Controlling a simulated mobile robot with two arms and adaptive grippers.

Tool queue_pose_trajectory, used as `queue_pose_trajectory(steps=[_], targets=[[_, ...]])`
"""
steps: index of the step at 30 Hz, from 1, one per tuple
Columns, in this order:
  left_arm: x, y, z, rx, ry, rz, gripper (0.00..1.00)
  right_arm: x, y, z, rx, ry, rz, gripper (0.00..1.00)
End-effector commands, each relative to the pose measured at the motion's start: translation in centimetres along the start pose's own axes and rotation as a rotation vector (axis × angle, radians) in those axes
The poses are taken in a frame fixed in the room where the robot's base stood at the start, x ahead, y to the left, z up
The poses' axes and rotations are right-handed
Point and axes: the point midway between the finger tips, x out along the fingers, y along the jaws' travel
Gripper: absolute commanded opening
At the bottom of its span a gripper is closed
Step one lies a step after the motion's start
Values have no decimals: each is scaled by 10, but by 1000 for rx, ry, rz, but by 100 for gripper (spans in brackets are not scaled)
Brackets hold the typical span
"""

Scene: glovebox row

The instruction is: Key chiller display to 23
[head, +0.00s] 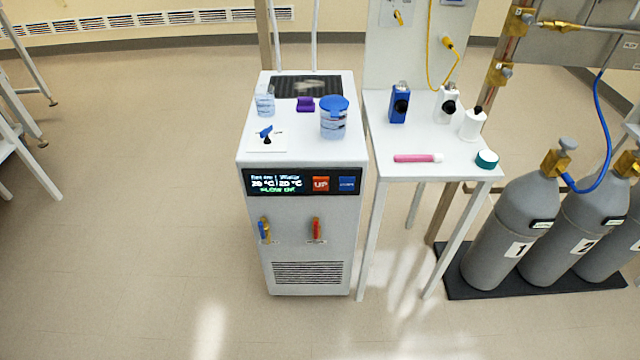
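The chiller (312,250) is a white floor-standing cabinet in the middle of the head view. Its dark display (275,183) carries white text that seems to read 20 °C / 20 °C, with a green line that looks like "FLOW OK" below. To the right of the text are an orange-red UP button (320,184) and a blue button (347,184), whose label is too small to read surely. Neither of my grippers is in view, and nothing touches the buttons.
A clear jar with a blue lid (334,128), a small clear container (265,106) and a purple item (305,104) stand on the chiller. A white side table (455,165) holds bottles and a pink tube (415,158). Grey gas cylinders (505,235) stand at right. Floor in front is clear.

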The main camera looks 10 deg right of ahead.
Motion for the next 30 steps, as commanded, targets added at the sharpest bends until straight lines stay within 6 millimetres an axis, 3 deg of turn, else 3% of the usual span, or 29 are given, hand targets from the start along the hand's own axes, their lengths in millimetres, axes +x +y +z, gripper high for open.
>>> queue_pose_trajectory(steps=[4, 12, 30], targets=[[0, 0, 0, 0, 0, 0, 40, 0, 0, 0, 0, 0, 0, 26], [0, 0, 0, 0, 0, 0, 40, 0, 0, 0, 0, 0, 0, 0], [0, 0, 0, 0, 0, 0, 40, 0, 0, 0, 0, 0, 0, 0]])
